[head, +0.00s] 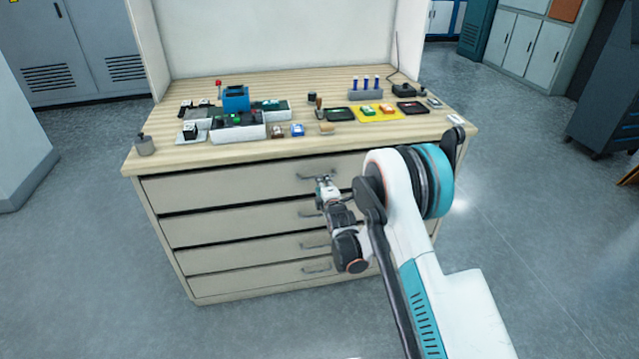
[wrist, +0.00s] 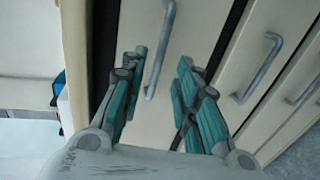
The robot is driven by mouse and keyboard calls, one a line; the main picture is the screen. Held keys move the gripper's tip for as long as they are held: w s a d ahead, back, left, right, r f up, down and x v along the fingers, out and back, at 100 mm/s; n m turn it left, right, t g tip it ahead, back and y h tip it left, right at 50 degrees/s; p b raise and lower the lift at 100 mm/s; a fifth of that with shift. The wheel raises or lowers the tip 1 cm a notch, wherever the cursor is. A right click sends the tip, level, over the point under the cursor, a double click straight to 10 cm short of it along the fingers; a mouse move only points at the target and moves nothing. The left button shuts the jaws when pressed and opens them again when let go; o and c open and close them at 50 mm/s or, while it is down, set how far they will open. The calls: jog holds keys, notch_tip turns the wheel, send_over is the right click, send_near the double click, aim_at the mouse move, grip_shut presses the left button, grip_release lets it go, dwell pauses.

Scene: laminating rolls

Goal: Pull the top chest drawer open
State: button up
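The chest (head: 160,225) has a pale wood worktop and several grey drawers, each with a curved metal bar handle. The top drawer (head: 230,184) looks shut in the head view. Its handle (head: 308,178) is partly hidden by my gripper (head: 326,186). In the wrist view, the top drawer's handle (wrist: 153,85) lies between the two teal fingers of my gripper (wrist: 161,64). The fingers are spread, with a gap to the handle on both sides. Whether the fingertips reach past the bar is hard to tell.
Lower drawer handles (wrist: 262,68) sit to the right in the wrist view. The worktop (head: 190,155) overhangs the drawers and holds several small trays and parts. Grey floor (head: 90,240) is free around the chest. Lockers (head: 75,45) stand behind at left.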

jog(key=shift+b+x, duration=0.7)
jog(key=shift+x, duration=2.05)
jog(key=shift+c, duration=0.5)
grip_shut()
